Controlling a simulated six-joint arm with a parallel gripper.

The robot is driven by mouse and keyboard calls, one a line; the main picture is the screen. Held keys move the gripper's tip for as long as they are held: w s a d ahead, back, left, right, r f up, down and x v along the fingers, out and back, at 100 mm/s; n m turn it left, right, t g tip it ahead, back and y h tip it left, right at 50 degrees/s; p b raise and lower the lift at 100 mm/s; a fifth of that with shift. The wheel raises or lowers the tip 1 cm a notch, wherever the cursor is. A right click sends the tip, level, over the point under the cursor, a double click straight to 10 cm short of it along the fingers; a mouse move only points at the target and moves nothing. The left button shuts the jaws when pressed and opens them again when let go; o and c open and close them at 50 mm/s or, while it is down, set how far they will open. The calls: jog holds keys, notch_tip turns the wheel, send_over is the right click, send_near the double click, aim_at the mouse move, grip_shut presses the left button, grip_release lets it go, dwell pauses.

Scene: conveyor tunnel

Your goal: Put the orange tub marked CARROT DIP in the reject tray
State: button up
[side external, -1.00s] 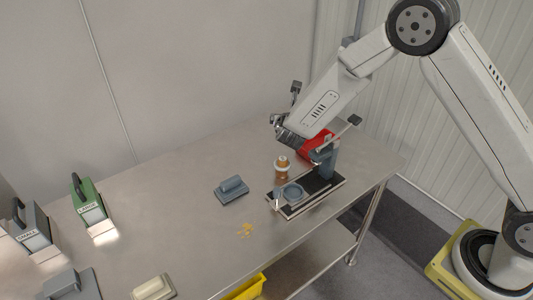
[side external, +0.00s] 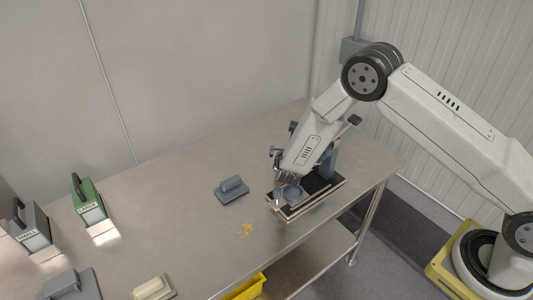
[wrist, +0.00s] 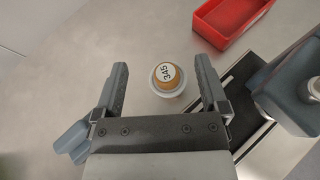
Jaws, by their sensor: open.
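An orange-brown round tub (wrist: 167,76) with a white rim stands on the steel table in the wrist view. Its top carries a white label with dark marks that look like "345"; I cannot read CARROT DIP on it. My gripper (wrist: 161,68) is open, with one finger on each side of the tub and visible gaps. I cannot tell how high the fingers are above the table. In the side view my gripper (side external: 283,179) and arm hide the tub. A red tray (wrist: 228,22), open at the top, lies beyond the tub to the upper right; my arm hides it in the side view.
A grey device (wrist: 287,92) on a black plate stands close right of my gripper. Green (side external: 88,205) and dark (side external: 34,232) handled units stand far left.

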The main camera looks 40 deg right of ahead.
jog(key=shift+f, duration=0.95)
jog(key=shift+f, duration=0.2)
jog(key=shift+f, duration=0.6)
jog(key=shift+w+d+f, duration=0.25)
jog(key=shift+w+f, duration=0.05)
jog(key=shift+f, duration=0.35)
jog(key=shift+w+d+f, duration=0.2)
jog(key=shift+w+f, duration=0.1)
jog(key=shift+f, duration=0.35)
jog(key=shift+w+d+f, duration=0.25)
jog(key=shift+w+d, duration=0.1)
jog(key=shift+w, duration=0.2)
grip_shut()
